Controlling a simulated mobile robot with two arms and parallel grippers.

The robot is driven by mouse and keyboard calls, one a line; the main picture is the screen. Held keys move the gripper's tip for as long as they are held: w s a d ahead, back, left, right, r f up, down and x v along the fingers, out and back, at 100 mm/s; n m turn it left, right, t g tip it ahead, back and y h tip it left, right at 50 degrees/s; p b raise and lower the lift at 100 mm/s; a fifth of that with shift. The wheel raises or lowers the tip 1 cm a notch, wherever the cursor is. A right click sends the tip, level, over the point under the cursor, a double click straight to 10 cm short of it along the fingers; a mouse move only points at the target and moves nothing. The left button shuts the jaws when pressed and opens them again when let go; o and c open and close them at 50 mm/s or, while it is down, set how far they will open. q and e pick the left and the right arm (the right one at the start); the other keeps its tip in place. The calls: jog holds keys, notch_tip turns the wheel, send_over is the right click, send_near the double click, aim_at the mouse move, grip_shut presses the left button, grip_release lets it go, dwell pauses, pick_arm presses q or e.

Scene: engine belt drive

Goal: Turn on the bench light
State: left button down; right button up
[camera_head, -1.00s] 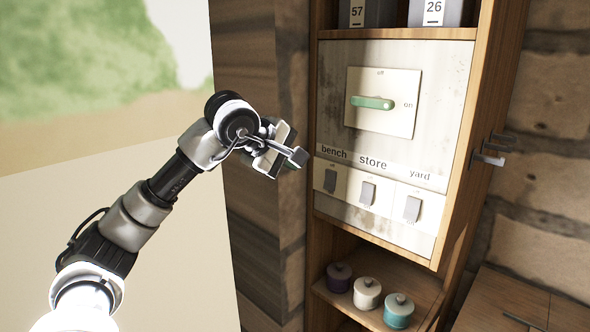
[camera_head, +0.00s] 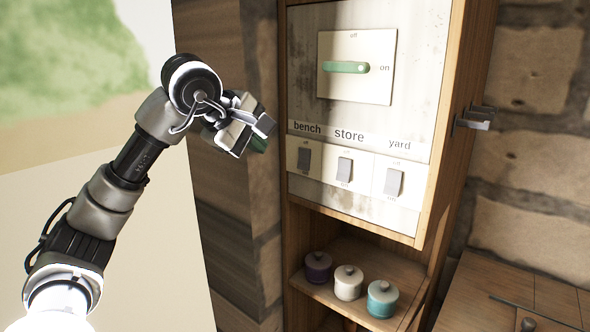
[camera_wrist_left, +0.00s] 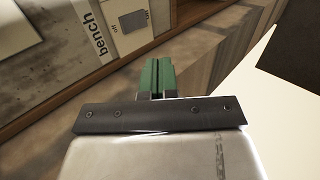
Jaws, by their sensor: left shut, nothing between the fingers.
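The bench switch (camera_head: 304,158) is a small grey rocker under the word "bench", leftmost of three on the pale lower panel. It has "off" above it; I cannot tell which way it is tipped. It also shows near the top of the left wrist view (camera_wrist_left: 130,20). My left gripper (camera_head: 264,126) is in the air left of the cabinet and a little above the bench switch, apart from it. Its green-padded fingers (camera_wrist_left: 155,76) are together and empty in the left wrist view. My right gripper is not in view.
The store switch (camera_head: 344,169) and yard switch (camera_head: 393,182) sit close to the right. A green lever (camera_head: 346,67) lies level above, beside "on". Lidded pots (camera_head: 348,283) stand on the shelf below. Grey metal hooks (camera_head: 475,119) stick out at the cabinet's right side.

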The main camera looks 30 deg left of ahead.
aim_at(303, 159)
pick_arm(q)
jog(key=p+x, duration=0.1)
jog(key=x, duration=0.3)
jog(key=w+r+p+x, duration=0.1)
jog(key=x, duration=0.3)
jog(key=p+x, duration=0.1)
jog(key=x, duration=0.4)
jog(key=shift+w+d+r, duration=0.2)
jog(key=shift+w+r, duration=0.1)
jog(key=shift+w, duration=0.15)
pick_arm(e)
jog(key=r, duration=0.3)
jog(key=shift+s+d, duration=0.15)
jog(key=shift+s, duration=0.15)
pick_arm(q)
jog(key=shift+f, duration=0.1)
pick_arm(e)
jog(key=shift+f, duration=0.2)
